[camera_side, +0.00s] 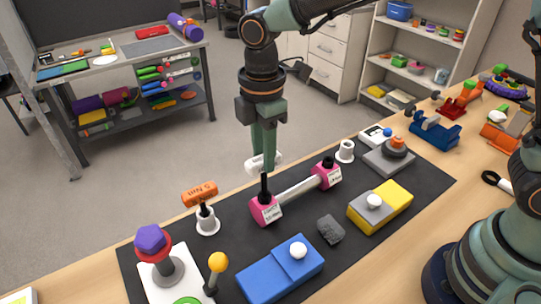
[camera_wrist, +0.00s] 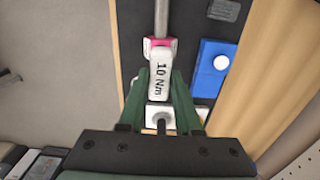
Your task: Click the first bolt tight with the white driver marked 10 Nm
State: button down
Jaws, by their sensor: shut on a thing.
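My gripper (camera_side: 264,150), with green fingers pointing down, is shut on the white driver (camera_side: 257,166). In the wrist view the driver's white handle (camera_wrist: 160,78) reads "10 Nm". A dark upright shaft (camera_side: 265,186) shows below the handle and meets the top of the left pink block (camera_side: 265,209). The bolt head there is hidden or cannot be told from the shaft. The pink block also shows past the handle in the wrist view (camera_wrist: 171,44). A grey bar (camera_side: 298,190) joins it to the right pink block (camera_side: 326,176), which has a dark bolt (camera_side: 328,162) on top.
An orange driver (camera_side: 200,194) stands in a white holder (camera_side: 208,224) to the left. Another white holder (camera_side: 345,151) stands empty at the right. A blue block (camera_side: 262,283), a yellow block (camera_side: 394,199) and a purple-topped post (camera_side: 152,240) share the black mat (camera_side: 420,180).

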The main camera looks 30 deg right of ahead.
jog(key=shift+r, duration=2.2)
notch_tip(320, 180, up, 5)
